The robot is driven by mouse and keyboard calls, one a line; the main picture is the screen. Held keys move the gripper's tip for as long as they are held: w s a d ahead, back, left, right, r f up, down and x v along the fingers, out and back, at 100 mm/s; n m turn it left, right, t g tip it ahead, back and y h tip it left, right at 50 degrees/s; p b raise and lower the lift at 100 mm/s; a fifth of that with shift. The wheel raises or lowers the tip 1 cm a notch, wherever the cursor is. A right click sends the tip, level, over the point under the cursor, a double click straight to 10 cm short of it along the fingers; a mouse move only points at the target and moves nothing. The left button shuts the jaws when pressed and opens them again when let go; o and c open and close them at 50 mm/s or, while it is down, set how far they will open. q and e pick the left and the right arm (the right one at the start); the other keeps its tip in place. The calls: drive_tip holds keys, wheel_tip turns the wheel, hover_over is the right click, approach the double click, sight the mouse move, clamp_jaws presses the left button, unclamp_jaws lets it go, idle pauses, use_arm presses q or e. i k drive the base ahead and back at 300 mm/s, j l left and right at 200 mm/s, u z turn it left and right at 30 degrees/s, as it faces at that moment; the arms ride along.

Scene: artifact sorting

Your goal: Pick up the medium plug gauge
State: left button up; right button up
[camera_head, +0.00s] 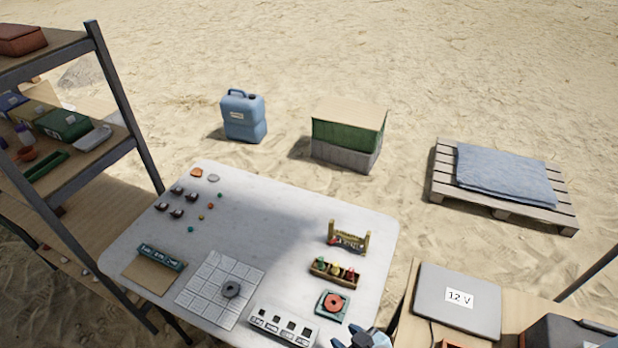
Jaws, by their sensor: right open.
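A small wooden rack (320,271) stands on the right part of the white table (300,212). It holds a few small pieces with green, yellow and red tops, which look like plug gauges. The middle one, with a yellow top (335,269), may be the medium plug gauge; its size is hard to tell at this distance. My right gripper (350,337) shows at the bottom edge of the picture, partly cut off. It is open, with nothing seen in it, in front of the rack and apart from it. My left gripper is not in view.
A green tray with an orange ring (333,302) lies between rack and gripper. A white slotted block (283,326) is left of the gripper. A small brass-coloured stand (349,237) is behind the rack. A grey laptop-like case (459,301) is at right. The table's middle is clear.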

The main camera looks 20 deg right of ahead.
sight(335, 270)
drive_tip(key=z, duration=0.9)
